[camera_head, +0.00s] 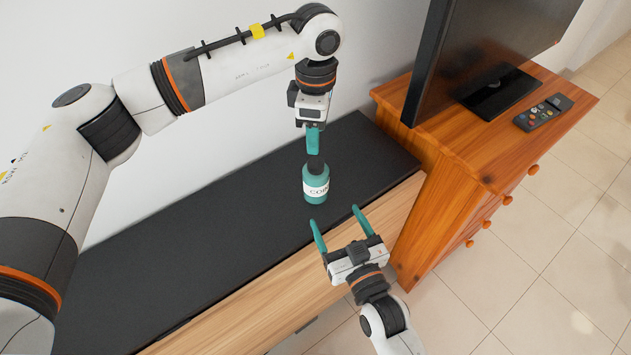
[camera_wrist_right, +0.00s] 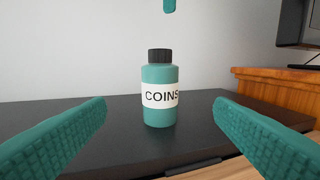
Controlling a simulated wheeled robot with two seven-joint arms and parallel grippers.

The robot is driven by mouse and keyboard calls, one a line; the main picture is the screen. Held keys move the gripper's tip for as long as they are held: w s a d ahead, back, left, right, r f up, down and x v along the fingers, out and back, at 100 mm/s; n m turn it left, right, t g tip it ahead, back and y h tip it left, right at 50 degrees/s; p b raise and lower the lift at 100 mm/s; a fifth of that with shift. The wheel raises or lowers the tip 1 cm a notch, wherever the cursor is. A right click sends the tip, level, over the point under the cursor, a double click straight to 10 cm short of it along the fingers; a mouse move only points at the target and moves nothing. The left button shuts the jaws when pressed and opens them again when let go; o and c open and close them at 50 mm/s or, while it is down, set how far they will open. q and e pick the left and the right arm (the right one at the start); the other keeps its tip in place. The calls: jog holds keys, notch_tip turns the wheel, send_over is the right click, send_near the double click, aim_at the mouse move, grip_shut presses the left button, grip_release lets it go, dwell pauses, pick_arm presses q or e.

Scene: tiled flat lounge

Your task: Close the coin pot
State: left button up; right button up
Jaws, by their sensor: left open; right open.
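The coin pot (camera_head: 315,190) is a teal bottle with a white label reading COINS. It stands upright on the black top of a low bench, and it also shows in the right wrist view (camera_wrist_right: 159,120). A black ribbed lid (camera_wrist_right: 159,56) sits on its neck; whether it is tightened I cannot tell. My left gripper (camera_head: 313,150) points down just above the lid, apart from it; its teal finger tip shows at the top of the wrist view (camera_wrist_right: 169,5). My right gripper (camera_head: 336,215) is open and empty in front of the pot, fingers spread to either side.
The black bench top (camera_head: 210,230) is otherwise clear, with a wall behind. To the right, an orange wooden cabinet (camera_head: 440,160) stands higher, with a television (camera_head: 470,50) and a remote control (camera_head: 543,113) on it.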

aim_at(321, 188)
jog(key=x, duration=1.2)
jog(key=shift+c, duration=0.3)
grip_shut()
pick_arm(q)
jog(key=n, duration=0.4)
jog(key=shift+n, duration=0.4)
jog(key=n, duration=0.4)
jog(key=shift+f, duration=0.1)
jog(key=shift+f, duration=3.9)
jog(key=shift+c, duration=0.6)
grip_shut()
